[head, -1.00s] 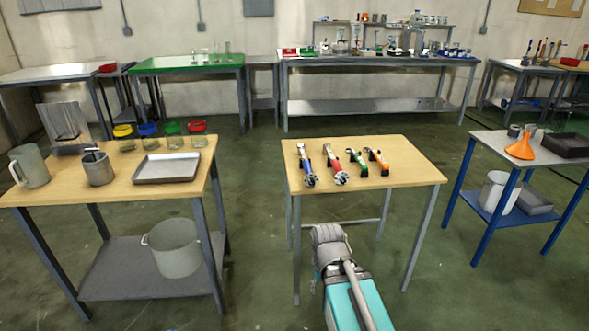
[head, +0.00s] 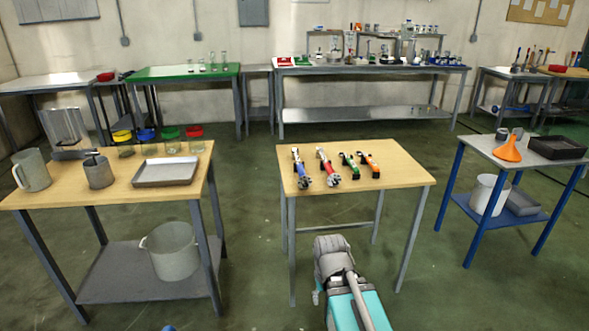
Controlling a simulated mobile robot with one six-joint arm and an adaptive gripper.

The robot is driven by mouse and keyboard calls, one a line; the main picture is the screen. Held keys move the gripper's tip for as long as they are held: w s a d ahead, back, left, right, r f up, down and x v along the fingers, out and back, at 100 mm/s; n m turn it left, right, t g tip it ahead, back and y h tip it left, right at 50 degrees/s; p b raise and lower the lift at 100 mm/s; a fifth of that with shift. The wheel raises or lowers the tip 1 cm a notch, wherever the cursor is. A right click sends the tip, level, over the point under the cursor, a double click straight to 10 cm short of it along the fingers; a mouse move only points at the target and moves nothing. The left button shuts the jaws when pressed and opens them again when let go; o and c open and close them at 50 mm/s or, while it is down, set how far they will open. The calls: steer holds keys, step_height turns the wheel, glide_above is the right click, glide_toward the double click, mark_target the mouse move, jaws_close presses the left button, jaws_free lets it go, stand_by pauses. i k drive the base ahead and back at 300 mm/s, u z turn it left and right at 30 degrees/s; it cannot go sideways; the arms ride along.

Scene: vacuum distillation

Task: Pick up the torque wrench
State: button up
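Several hand tools lie side by side on the wooden-topped middle table (head: 400,171), in front of me. From left to right they are a blue-marked tool (head: 301,168), a red-handled tool (head: 327,166), a green-and-black tool (head: 350,165) and an orange-and-black tool (head: 370,164). The blue and red ones have metal heads toward the near edge. They are too small to tell which is the torque wrench. My folded arm and teal body show below the table's front edge. My gripper's fingers cannot be made out.
The left table (head: 120,190) holds jugs, a metal tray (head: 166,172) and jars with coloured lids. The right blue-legged table (head: 478,144) holds an orange funnel (head: 508,149) and a dark tray (head: 557,147). Open green floor lies between the tables.

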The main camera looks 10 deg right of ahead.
mark_target(294, 152)
steer(key=z, duration=0.1)
steer(key=i, duration=0.95)
steer(key=u, duration=0.05)
